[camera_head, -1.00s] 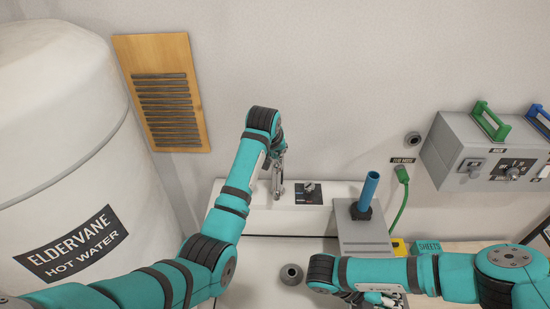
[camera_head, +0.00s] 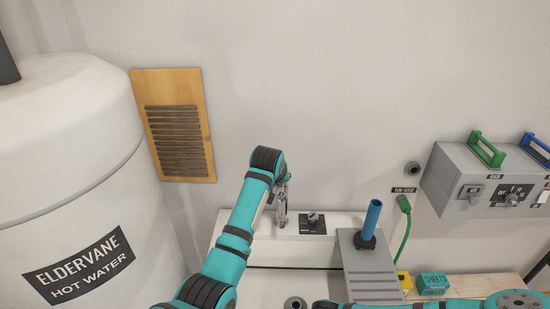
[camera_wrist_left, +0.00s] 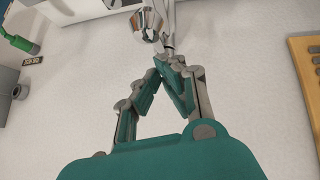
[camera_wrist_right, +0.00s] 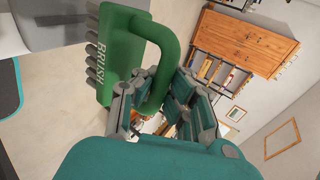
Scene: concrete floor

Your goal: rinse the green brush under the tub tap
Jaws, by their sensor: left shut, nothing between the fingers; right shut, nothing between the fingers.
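The green brush (camera_wrist_right: 122,55), lettered BRUSH, shows with its loop handle in the right wrist view. My right gripper (camera_wrist_right: 163,80) is shut, with its fingers at the loop handle; whether the handle hangs on a finger is unclear. In the head view this gripper and the brush are out of sight. The chrome tub tap (camera_wrist_left: 150,26) shows at the top of the left wrist view. My left gripper (camera_wrist_left: 166,62) is shut and empty, with its tips close to the tap; whether they touch is unclear. It also shows above the white tub's back ledge (camera_head: 255,240).
A knob on a dark panel (camera_head: 313,224) sits right of the tap. A blue upright cylinder (camera_head: 373,217) stands on a grey slab (camera_head: 360,270). A green hose (camera_head: 404,235) hangs nearby. The hot water tank (camera_head: 75,170) fills the left; a grey control box (camera_head: 470,180) is right.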

